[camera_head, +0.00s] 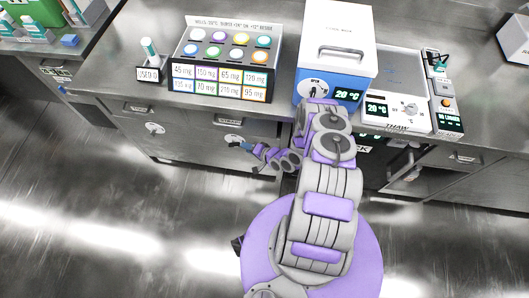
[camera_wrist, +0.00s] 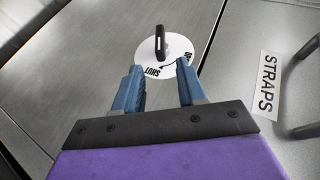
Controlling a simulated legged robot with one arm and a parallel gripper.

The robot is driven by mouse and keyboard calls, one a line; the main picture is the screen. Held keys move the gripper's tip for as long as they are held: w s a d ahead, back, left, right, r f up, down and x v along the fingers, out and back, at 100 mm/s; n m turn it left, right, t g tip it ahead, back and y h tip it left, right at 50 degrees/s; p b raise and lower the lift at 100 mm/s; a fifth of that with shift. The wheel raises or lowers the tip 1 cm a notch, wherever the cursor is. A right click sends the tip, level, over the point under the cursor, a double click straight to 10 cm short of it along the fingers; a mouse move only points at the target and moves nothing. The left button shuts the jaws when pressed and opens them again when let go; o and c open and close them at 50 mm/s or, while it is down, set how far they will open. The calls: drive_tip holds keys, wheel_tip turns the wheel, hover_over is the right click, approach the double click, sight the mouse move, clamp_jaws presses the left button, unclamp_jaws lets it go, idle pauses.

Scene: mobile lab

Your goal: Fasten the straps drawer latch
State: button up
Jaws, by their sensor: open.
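The drawer latch is a white round dial (camera_wrist: 146,56) with a dark upright knob (camera_wrist: 160,42) on a grey metal front. "SHUT" is printed at its lower edge, and a partly hidden word with an arrow is at its right. I cannot tell which mark the knob is set to. The STRAPS label (camera_wrist: 266,84) is on the panel to the right. My gripper (camera_wrist: 159,66) is open and empty, its two blue fingers just short of the dial, one toward each side. In the head view my gripper (camera_head: 236,145) is low at the cabinet front, by a latch dial (camera_head: 234,138).
A metal handle (camera_wrist: 306,128) is right of the label. Another latch dial (camera_head: 155,128) is on the front to the left. The counter holds a colour-button rack (camera_head: 226,62), a white-and-blue box (camera_head: 335,50) and a thaw unit (camera_head: 397,113). The floor at left is clear.

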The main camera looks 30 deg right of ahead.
drive_tip(key=p+v, duration=0.2)
drive_tip(key=v, duration=0.9)
drive_tip(key=shift+s+d+r, duration=0.15)
drive_tip(key=shift+s+d, duration=0.05)
drive_tip(key=shift+s, duration=0.15)
drive_tip(key=shift+c, duration=0.2)
